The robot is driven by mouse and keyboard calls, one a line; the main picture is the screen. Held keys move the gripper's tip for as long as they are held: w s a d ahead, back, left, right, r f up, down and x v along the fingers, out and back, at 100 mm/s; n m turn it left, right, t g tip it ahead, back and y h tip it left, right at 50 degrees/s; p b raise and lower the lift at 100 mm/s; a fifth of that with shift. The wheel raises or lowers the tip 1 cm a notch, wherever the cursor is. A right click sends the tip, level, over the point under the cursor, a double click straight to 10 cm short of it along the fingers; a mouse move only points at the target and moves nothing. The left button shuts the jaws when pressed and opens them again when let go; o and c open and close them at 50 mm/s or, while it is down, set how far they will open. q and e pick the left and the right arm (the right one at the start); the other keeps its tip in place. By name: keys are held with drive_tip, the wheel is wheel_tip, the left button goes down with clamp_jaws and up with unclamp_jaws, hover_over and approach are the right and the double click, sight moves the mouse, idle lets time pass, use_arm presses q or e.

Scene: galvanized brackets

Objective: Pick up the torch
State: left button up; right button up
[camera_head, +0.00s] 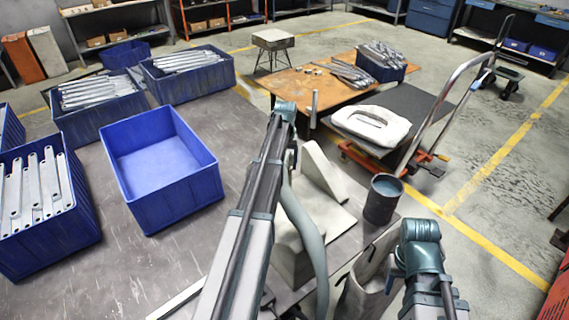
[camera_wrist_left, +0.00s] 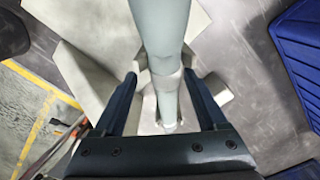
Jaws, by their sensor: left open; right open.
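A pale grey-green tube, which looks like the torch (camera_head: 308,235), curves down beside my left forearm in the head view. In the left wrist view the torch (camera_wrist_left: 162,30) comes down from the top, narrows at a collar and ends between the fingers. My left gripper (camera_wrist_left: 160,78) is open, with one finger on each side of it; contact is not clear. In the head view my left arm mostly hides this gripper. My right gripper (camera_head: 391,275) is open and empty at the lower right, apart from the torch.
Pale wedge-shaped blocks (camera_head: 323,172) stand around the torch on the grey table (camera_head: 110,270). An empty blue bin (camera_head: 160,160) is to the left, near blue bins of metal brackets (camera_head: 35,190). A dark cylindrical can (camera_head: 383,198) stands on the right.

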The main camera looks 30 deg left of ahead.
use_arm(q)
drive_tip(key=f+b, duration=0.4)
drive_tip(key=f, duration=0.1)
drive_tip(key=shift+a+b, duration=0.35)
drive_tip(key=shift+c, duration=0.2)
clamp_jaws()
